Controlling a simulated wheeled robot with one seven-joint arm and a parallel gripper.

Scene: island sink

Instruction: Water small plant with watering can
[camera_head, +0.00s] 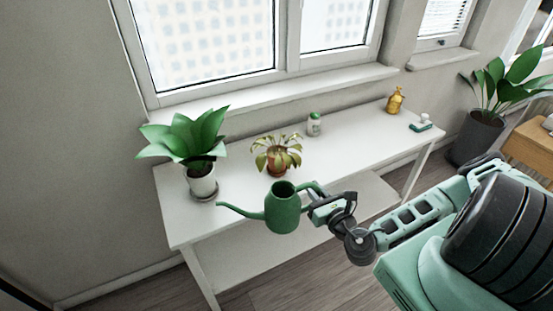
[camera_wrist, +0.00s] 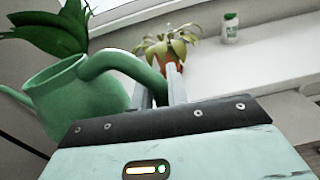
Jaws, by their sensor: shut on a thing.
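The green watering can (camera_head: 283,210) hangs in front of the white table's front edge, roughly upright, with its spout pointing left. My gripper (camera_head: 322,205) is shut on its handle at the right side. In the wrist view the can (camera_wrist: 78,100) is at the left, and its handle runs between my gripper's fingers (camera_wrist: 160,90). The small plant (camera_head: 277,155), with drooping yellow-green leaves in a terracotta pot, stands on the table behind the can. It also shows in the wrist view (camera_wrist: 166,50), beyond the fingers. The can and the plant are apart.
On the white table (camera_head: 235,218) a larger green plant (camera_head: 190,143) in a white pot stands left. A green-and-white bottle (camera_head: 314,124), a golden figure (camera_head: 395,100) and a small green-and-white item (camera_head: 421,125) stand right. A big potted plant (camera_head: 480,138) is on the floor at far right.

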